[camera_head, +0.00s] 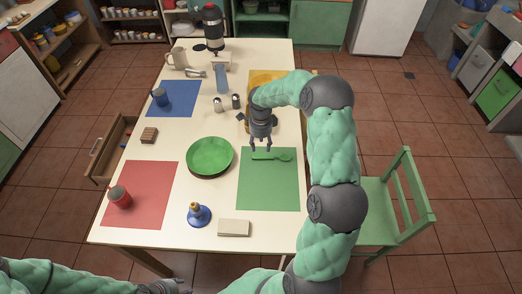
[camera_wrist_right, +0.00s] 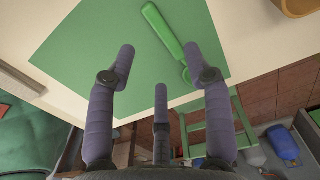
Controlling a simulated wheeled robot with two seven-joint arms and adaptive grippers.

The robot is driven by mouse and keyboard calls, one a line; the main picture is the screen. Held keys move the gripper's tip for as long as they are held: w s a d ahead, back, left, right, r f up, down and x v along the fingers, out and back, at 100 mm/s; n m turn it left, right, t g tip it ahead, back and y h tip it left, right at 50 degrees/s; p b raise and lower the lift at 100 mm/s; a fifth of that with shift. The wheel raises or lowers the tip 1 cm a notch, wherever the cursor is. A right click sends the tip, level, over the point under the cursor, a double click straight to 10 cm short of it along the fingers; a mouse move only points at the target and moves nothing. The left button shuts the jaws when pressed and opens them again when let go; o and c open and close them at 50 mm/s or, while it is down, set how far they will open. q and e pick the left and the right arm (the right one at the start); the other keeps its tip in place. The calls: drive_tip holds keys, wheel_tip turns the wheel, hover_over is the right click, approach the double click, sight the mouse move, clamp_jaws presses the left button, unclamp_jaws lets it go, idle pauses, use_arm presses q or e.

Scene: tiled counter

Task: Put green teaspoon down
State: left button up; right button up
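The green teaspoon (camera_head: 272,156) lies across the upper part of the green mat (camera_head: 268,190) in the head view. It also shows in the right wrist view (camera_wrist_right: 164,32), slanting over the mat, its bowl end partly behind a finger. My right gripper (camera_head: 261,148) is just above the spoon's handle side. In the right wrist view its fingers (camera_wrist_right: 158,58) are spread, with nothing clamped between them. Whether a fingertip touches the spoon I cannot tell. My left gripper (camera_head: 168,286) shows only partly at the bottom edge of the head view, far from the spoon.
A green plate (camera_head: 210,157) stands left of the green mat. A blue bell-like object (camera_head: 199,214) and a beige block (camera_head: 234,228) are near the front edge. A red mat (camera_head: 145,207) with a red cup (camera_head: 120,197) lies left. A green chair (camera_head: 395,200) stands at right.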

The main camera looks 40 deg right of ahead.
drive_tip(key=shift+r+p, duration=0.35)
drive_tip(key=shift+r, duration=1.75)
